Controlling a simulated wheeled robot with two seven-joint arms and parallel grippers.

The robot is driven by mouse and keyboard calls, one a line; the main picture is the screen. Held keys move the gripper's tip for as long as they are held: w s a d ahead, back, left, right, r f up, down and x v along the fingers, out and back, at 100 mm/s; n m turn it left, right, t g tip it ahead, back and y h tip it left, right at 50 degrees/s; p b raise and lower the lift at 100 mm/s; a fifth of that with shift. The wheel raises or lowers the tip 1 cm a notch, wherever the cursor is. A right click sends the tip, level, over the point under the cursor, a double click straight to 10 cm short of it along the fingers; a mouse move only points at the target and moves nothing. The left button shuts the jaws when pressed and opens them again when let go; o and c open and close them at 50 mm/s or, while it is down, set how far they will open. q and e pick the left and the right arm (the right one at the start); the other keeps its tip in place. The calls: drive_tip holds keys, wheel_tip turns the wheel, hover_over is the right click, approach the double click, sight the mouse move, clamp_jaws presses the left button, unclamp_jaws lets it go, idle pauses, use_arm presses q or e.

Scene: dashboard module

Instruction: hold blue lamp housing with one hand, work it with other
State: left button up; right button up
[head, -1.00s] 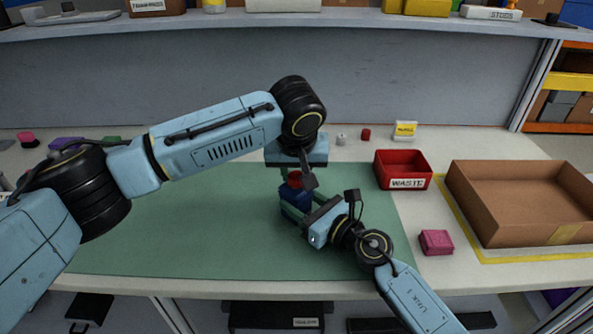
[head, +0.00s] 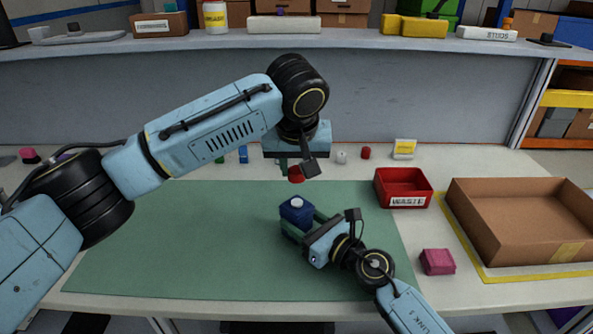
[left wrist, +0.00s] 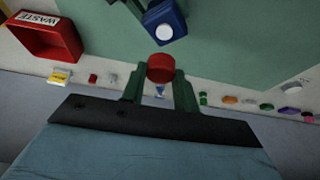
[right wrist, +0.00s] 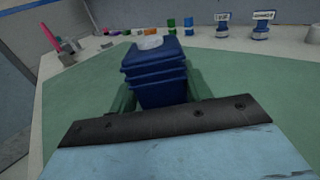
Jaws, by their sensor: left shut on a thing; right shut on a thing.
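The blue lamp housing (head: 297,210) is a squat block with a pale round spot on top. It also shows in the right wrist view (right wrist: 155,72), ribbed, between the green fingers of my right gripper (right wrist: 158,98), which is shut on it. My left gripper (head: 293,169) is above it, shut on a red round cap (head: 296,176). In the left wrist view the red cap (left wrist: 160,68) sits between the fingertips, apart from the housing (left wrist: 163,22). Whether the housing touches the mat is hard to tell.
A green mat (head: 170,240) covers the table's middle, with free room at left. A red WASTE bin (head: 404,188), a brown box (head: 520,225) and a magenta block (head: 437,262) are at right. Several small parts, including a red one (head: 366,153), line the back.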

drive_tip(key=o, duration=1.4)
drive_tip(key=shift+c, duration=0.2)
drive_tip(key=shift+d, duration=0.1)
